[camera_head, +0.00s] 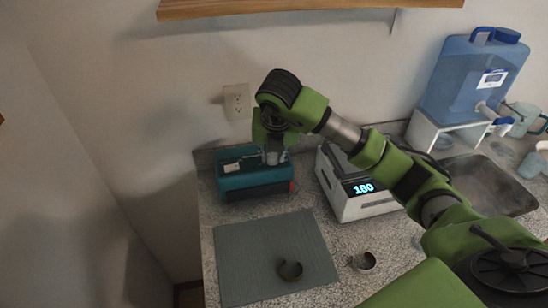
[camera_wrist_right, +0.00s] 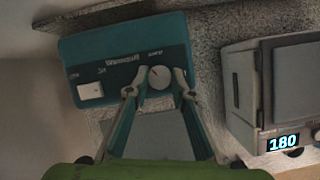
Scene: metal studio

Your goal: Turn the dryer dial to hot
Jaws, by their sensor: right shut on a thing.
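The dryer is a teal box (camera_head: 250,190) on the counter against the back wall, and it also shows in the right wrist view (camera_wrist_right: 90,55). Its round pale dial (camera_wrist_right: 160,77) has a small reddish mark, and a white switch (camera_wrist_right: 90,91) sits on the same face. My right gripper (camera_wrist_right: 160,88) reaches down from above, with its fingers on either side of the dial and shut on it. In the head view the dial is mostly hidden by the gripper. The lettering on the face is too blurred to read. My left gripper is in neither view.
A white device (camera_head: 345,203) with a display reading 180 stands close to the right of the dryer. A grey mat (camera_head: 255,250) and two small dark rings lie in front. A blue water jug (camera_head: 460,85) and a sink (camera_head: 490,183) are at right. A wooden shelf (camera_head: 300,6) hangs above.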

